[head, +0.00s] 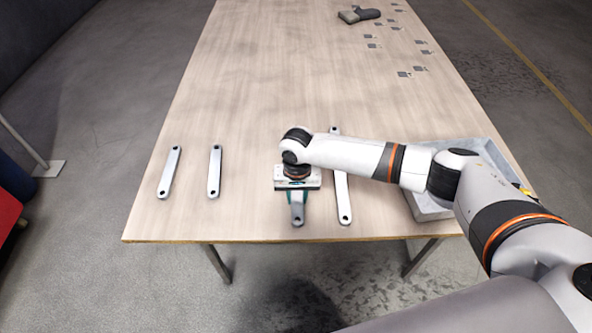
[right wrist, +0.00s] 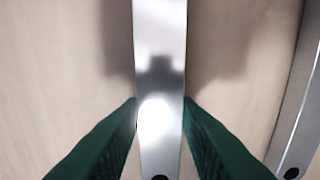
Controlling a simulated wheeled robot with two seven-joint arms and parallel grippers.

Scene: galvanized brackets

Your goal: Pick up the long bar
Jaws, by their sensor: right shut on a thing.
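My right gripper (head: 297,197) points down at the table's near part and is shut on a flat silver bar (head: 298,214). In the right wrist view, its green fingers (right wrist: 161,108) lie on both sides of this bar (right wrist: 160,45). The bar's near end with a hole shows; its far end is hidden under my gripper, so I cannot tell its full length. Another bar (head: 343,200) lies just right, partly under my forearm, and looks longer than the two bars at left. It also shows in the right wrist view (right wrist: 300,110). My left gripper is not in view.
Two shorter-looking bars, one (head: 170,172) at far left and one (head: 214,172) beside it, lie on the wooden table (head: 250,80). A grey tray (head: 432,212) stands at right, partly behind my arm. Small grey pieces and a dark object (head: 360,15) lie at the far end.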

